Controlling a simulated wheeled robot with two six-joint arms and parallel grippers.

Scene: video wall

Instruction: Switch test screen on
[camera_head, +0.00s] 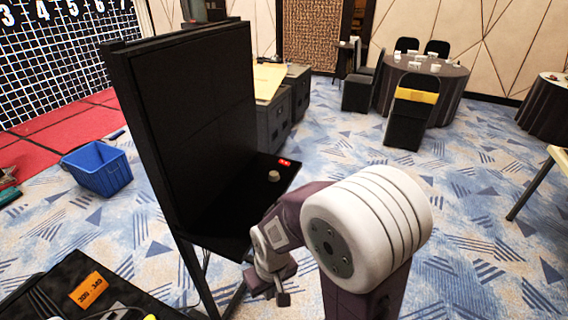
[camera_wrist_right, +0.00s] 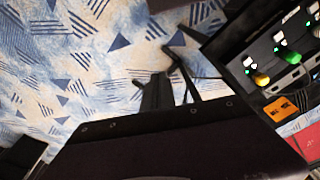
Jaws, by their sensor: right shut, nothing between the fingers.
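The test screen (camera_head: 200,110) is a tall black panel left of centre in the head view, and its face is dark. A dark shelf (camera_head: 225,243) juts out from its lower edge. On the shelf are a small red part (camera_head: 285,162), which looks like a switch, and a round beige knob (camera_head: 274,176). My right gripper (camera_head: 282,296) is shut and empty, at the near side of the shelf and lower in the picture than the red part. My own arm partly hides the shelf's near right corner. My left gripper is not in view.
A black table with an orange label (camera_head: 89,289) is at the lower left. In the wrist view, a case with coloured knobs (camera_wrist_right: 261,78) is at the right. A blue bin (camera_head: 97,170) stands left of the screen. Grey cabinets (camera_head: 273,125) stand behind it.

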